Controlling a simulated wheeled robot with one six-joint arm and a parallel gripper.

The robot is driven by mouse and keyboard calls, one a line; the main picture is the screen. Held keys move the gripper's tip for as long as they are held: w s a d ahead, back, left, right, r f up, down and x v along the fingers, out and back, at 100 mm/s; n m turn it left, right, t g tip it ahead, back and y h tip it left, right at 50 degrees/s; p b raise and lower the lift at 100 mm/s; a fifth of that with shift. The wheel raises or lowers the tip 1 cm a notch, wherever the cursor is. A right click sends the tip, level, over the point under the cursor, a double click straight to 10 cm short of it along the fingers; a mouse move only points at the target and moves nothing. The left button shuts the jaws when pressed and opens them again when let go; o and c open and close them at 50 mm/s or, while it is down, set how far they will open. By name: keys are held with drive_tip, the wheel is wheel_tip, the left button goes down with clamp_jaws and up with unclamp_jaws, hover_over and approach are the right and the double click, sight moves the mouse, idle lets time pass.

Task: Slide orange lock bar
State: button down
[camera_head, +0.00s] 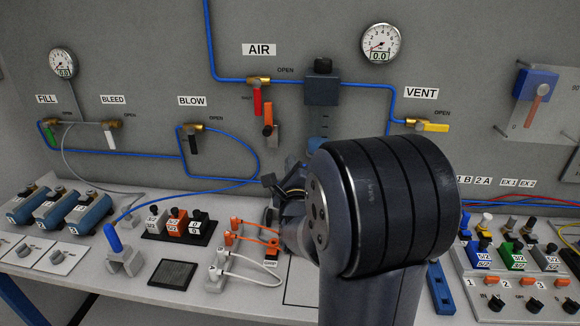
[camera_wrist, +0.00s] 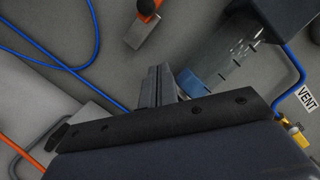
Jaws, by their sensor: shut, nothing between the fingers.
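The orange lock bar (camera_head: 268,117) is on the grey back panel, just right of and below the red AIR valve handle (camera_head: 257,101). It has a light grey lower part. In the wrist view an orange bar on a pale block (camera_wrist: 141,32) shows at the top, cut off by the frame edge. My gripper (camera_wrist: 157,85) is shut and empty, with its fingers pointing up the wrist picture, below and apart from the orange bar. In the head view my gripper (camera_head: 285,186) is below the lock bar and largely hidden by my arm.
Blue hoses (camera_head: 228,80) run along the panel. A dark filter unit (camera_head: 320,90) is right of the lock bar, with the yellow VENT handle (camera_head: 435,127) beyond.

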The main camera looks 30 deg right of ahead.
sight(268, 121)
drive_tip(key=w+r+p, duration=0.1)
drive_tip(key=w, duration=0.1)
drive_tip(key=w+r+p, duration=0.1)
drive_tip(key=w, duration=0.1)
drive_tip(key=w+r+p, duration=0.1)
drive_tip(key=w, duration=0.2)
drive_tip(key=shift+a, duration=0.4)
